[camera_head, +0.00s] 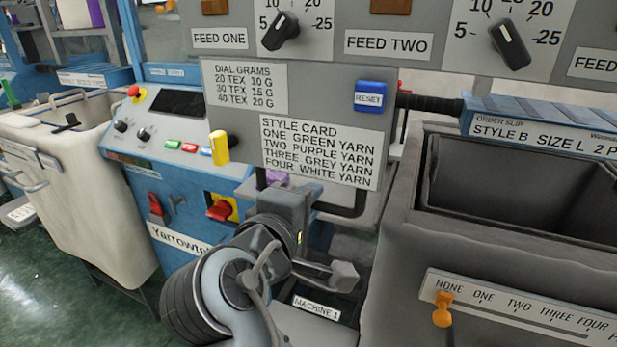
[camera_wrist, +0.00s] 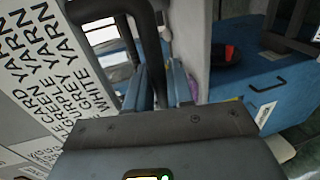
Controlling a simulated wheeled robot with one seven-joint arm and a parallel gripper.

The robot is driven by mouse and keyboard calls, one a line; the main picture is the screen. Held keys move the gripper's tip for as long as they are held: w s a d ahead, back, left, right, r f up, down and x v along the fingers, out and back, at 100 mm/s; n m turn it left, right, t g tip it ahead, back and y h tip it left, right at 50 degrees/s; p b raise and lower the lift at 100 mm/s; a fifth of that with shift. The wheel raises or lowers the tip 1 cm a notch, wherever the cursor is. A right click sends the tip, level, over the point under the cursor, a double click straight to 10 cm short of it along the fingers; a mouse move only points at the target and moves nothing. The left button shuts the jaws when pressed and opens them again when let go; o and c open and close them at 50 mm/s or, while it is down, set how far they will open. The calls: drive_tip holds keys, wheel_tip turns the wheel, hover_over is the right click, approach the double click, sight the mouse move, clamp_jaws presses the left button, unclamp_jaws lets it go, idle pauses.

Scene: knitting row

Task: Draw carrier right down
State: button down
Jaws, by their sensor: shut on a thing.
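My gripper (camera_head: 287,204) is in front of the machine, just under the style card panel (camera_head: 318,153). In the wrist view, its two blue finger pads (camera_wrist: 160,88) are close together, shut on a dark bar (camera_wrist: 153,45). The bar seems to be part of a bent black tube, which also shows below the panel (camera_head: 352,205) in the head view. I cannot tell whether this bar is the carrier; no label on it shows. My wrist and the panel hide the grip in the head view. A bit of purple (camera_head: 277,177) shows just behind my gripper.
A grey bin (camera_head: 395,240) with a counter strip (camera_head: 520,307) stands close at right. A blue control console (camera_head: 185,165) with a red switch (camera_head: 221,210) is at left, beside a pale bin (camera_head: 85,185). A yellow lever (camera_head: 219,147) sticks out at the panel's left.

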wheel_tip(320, 180, down, 12)
drive_tip(key=b, duration=0.3)
drive_tip(key=shift+f+b, duration=0.15)
drive_tip(key=shift+b, duration=0.15)
drive_tip(key=shift+s+f, duration=0.1)
drive_tip(key=c, duration=1.3)
unclamp_jaws()
drive_tip(key=shift+o, duration=0.8)
drive_tip(key=shift+r, duration=0.25)
drive_tip(key=v, duration=0.7)
drive_tip(key=shift+s, duration=0.25)
drive_tip(key=shift+a, duration=0.1)
